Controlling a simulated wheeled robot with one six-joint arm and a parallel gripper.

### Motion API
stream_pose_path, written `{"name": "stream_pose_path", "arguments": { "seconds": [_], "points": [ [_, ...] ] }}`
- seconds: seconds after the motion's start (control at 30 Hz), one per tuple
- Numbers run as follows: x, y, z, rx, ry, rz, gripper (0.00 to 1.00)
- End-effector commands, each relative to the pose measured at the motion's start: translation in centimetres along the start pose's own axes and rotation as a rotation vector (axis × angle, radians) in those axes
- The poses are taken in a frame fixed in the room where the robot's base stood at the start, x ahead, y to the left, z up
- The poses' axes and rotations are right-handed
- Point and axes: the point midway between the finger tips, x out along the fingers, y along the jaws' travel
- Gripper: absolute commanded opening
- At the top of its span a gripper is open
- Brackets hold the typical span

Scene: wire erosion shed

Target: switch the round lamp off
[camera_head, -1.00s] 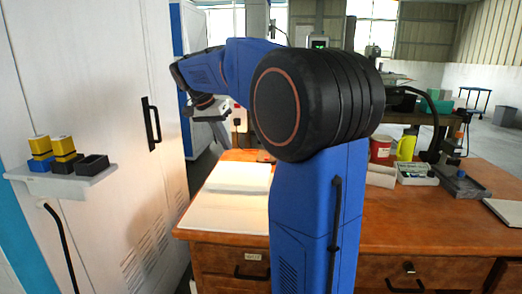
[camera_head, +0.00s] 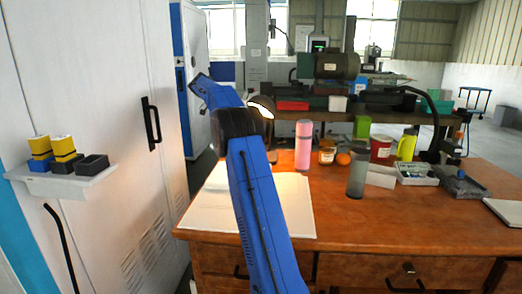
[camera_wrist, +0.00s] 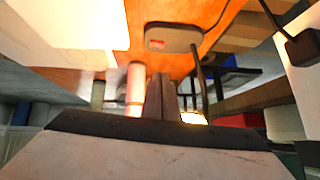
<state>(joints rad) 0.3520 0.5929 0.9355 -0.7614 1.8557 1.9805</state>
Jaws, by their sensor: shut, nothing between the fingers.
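The round lamp (camera_head: 263,105) stands at the back of the desk, its bowl-shaped head lit, partly behind my arm in the head view. In the wrist view its grey base (camera_wrist: 180,35) lies on the desk with a small red patch (camera_wrist: 157,44), which looks like a switch. A thin stem (camera_wrist: 200,85) runs from the base to the glowing lamp head (camera_wrist: 194,118). My gripper (camera_wrist: 163,78) is shut and empty; in the wrist view its fingers appear below the base, left of the stem. They look apart from the base. The gripper is not discernible in the head view.
A pink bottle (camera_head: 303,145), an orange-brown jar (camera_head: 327,151) and a grey-green tumbler (camera_head: 357,174) stand right of my arm. Lit white paper (camera_head: 206,213) lies on the desk's left. A white cabinet (camera_head: 110,120) stands left.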

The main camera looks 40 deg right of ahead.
Motion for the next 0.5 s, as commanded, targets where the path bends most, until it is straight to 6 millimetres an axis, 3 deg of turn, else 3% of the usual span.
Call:
{"name": "stream_pose_path", "arguments": {
  "seconds": [0.5],
  "points": [
    [0.57,-0.43,0.09,0.027,0.010,0.007,0.00]
  ]
}}
